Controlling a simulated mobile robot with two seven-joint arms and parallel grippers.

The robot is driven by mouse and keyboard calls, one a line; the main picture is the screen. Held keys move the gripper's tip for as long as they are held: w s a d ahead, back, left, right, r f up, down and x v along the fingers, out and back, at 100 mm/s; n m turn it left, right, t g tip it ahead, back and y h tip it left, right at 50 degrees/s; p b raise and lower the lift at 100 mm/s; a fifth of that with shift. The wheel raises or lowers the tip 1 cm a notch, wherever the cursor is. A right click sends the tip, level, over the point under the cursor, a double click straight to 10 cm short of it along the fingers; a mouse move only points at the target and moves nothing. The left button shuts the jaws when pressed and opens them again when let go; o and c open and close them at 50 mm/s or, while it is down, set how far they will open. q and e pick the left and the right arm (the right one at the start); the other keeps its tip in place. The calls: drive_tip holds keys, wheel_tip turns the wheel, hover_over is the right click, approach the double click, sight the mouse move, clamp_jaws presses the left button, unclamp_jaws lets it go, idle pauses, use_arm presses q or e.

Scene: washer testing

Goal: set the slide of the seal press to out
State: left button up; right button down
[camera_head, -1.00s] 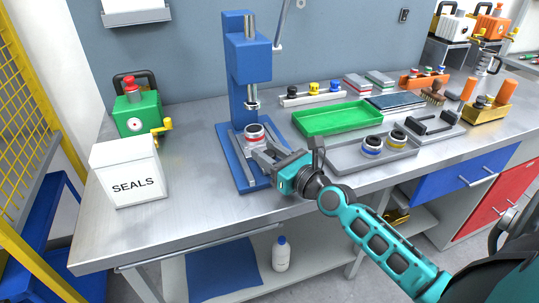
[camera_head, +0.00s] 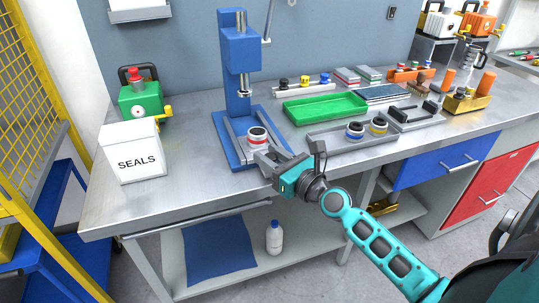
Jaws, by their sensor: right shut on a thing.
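The blue seal press (camera_head: 241,60) stands upright at the back of the steel bench. Its slide (camera_head: 246,146) runs along the press base and carries a small white part with a red band and dark top (camera_head: 257,138). The part sits forward of the ram (camera_head: 244,88), not directly under it. My right gripper (camera_head: 265,157) is shut at the front of the slide, its fingers just before the part; what lies between the fingertips is mostly hidden, apparently the slide's front end. My left gripper is out of view.
A white SEALS box (camera_head: 132,152) and a green pump (camera_head: 141,101) stand left of the press. A green tray (camera_head: 324,108) and a grey tray (camera_head: 340,145) with two ringed parts lie to the right. The bench front left of my gripper is clear.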

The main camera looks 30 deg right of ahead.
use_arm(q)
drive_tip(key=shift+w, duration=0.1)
use_arm(e)
drive_tip(key=shift+a, duration=0.1)
drive_tip(key=c, duration=1.1)
unclamp_jaws()
drive_tip(key=shift+c, duration=0.2)
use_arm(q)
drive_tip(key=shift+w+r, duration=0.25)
use_arm(e)
drive_tip(key=shift+o, duration=1.4)
drive_tip(key=shift+s, duration=0.15)
use_arm(q)
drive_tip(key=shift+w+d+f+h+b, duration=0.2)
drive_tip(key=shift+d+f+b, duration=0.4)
drive_tip(key=shift+b, duration=0.65)
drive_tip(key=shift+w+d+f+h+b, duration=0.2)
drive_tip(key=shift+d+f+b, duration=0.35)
drive_tip(key=shift+b, duration=0.7)
use_arm(e)
drive_tip(key=s+d, duration=0.2)
drive_tip(key=s, duration=1)
drive_tip(key=shift+s, duration=0.4)
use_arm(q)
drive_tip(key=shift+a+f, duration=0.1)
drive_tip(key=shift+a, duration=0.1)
